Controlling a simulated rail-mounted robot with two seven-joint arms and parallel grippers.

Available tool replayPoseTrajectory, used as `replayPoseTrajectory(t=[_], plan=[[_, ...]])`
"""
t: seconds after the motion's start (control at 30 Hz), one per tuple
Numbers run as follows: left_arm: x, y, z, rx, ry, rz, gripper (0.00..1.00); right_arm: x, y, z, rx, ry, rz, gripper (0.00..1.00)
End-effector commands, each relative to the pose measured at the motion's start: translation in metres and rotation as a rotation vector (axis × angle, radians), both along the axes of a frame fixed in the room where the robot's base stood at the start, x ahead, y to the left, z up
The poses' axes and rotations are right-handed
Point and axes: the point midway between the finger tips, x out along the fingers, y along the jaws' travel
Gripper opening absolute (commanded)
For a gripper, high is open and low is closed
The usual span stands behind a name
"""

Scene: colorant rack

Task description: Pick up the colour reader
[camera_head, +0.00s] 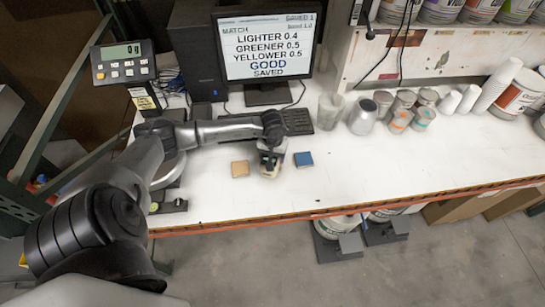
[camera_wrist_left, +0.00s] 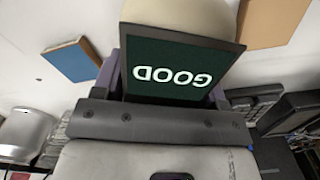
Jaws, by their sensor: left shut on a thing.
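The colour reader (camera_head: 270,172) is a pale handheld device near the middle of the white bench, under my left gripper (camera_head: 271,153). In the left wrist view the colour reader (camera_wrist_left: 180,72) shows a dark screen with the word GOOD upside down. My left gripper is shut on it, with a finger at each side of its body. My arm and hand hide much of the reader in the head view, and I cannot tell whether its base touches the bench. My right gripper is in neither view.
A tan square (camera_head: 239,169) lies left of the reader and a blue square (camera_head: 303,159) right of it. A keyboard (camera_head: 298,121) and monitor (camera_head: 266,45) stand behind. Metal cans (camera_head: 362,116) and cups stand at back right. The bench's front right is clear.

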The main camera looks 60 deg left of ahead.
Motion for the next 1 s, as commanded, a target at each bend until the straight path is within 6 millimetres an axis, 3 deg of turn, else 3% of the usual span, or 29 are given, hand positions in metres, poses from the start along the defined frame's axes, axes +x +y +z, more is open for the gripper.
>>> replayPoseTrajectory(t=[0.3, 0.63, 0.87, 1.0], plan=[[0.001, 0.001, 0.002, 0.001, -0.002, 0.000, 0.14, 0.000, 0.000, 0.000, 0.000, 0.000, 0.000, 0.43], [0.001, 0.001, 0.009, 0.003, -0.004, -0.001, 0.13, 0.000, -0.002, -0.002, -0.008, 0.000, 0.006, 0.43], [0.002, 0.002, 0.039, 0.004, -0.007, -0.001, 0.13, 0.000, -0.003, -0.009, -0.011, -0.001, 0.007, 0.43], [0.010, -0.022, 0.055, -0.002, -0.008, -0.005, 0.13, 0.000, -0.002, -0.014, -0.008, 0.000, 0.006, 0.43]])
